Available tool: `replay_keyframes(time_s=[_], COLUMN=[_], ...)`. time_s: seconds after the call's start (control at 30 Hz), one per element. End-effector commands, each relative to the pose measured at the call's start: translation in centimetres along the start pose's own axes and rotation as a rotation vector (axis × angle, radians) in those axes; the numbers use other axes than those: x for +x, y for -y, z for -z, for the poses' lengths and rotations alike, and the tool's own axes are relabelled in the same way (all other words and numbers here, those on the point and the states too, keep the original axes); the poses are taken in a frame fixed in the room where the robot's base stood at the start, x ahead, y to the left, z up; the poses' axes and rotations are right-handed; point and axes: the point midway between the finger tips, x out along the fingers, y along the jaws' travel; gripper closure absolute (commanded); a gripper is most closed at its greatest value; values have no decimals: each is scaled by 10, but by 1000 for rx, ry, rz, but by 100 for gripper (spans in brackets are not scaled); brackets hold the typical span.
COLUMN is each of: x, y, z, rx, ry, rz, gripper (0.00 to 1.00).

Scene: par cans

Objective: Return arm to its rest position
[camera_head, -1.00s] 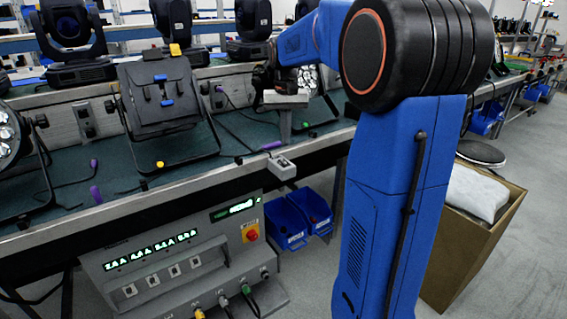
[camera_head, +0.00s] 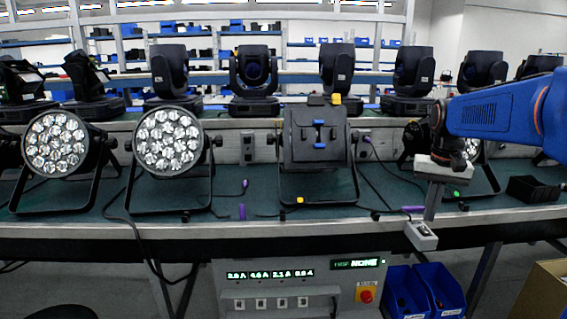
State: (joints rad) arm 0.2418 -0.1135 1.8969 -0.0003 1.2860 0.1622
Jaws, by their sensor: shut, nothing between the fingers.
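My gripper (camera_head: 430,214) hangs from the wrist of my blue arm at the right of the head view. Its pale body sits under the dark wrist joint. Its grey fingers are shut together, point down and hold nothing. The fingertips show just above a small grey box (camera_head: 421,236) at the bench's front edge. Whether they touch it cannot be told. A par can (camera_head: 474,150) behind the gripper is partly hidden. Left of it stands a par can with a closed dark front (camera_head: 317,142). Two par cans with bare lenses (camera_head: 168,142) (camera_head: 55,146) stand further left.
Several moving-head lights (camera_head: 254,72) line the shelf behind. Purple-ended cables lie on the green bench top (camera_head: 260,190). A control panel (camera_head: 300,289) and blue bins (camera_head: 437,288) are below its edge. A black tray (camera_head: 532,189) lies at the right, above a cardboard box (camera_head: 548,290).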

Motion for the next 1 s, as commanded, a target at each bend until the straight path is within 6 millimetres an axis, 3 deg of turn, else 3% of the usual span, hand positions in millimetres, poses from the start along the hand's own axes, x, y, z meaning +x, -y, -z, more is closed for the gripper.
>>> replay_keyframes(time_s=[0.1, 0.47, 0.8, 1.0], x=[-3, 12, 48, 71], y=[7, 17, 14, 10], z=[-38, -142, -232, -268], rx=[-49, -188, -317, -375], ry=[-41, -156, -266, -315], rz=[9, 37, 66, 80], gripper=[100, 100, 100, 100])
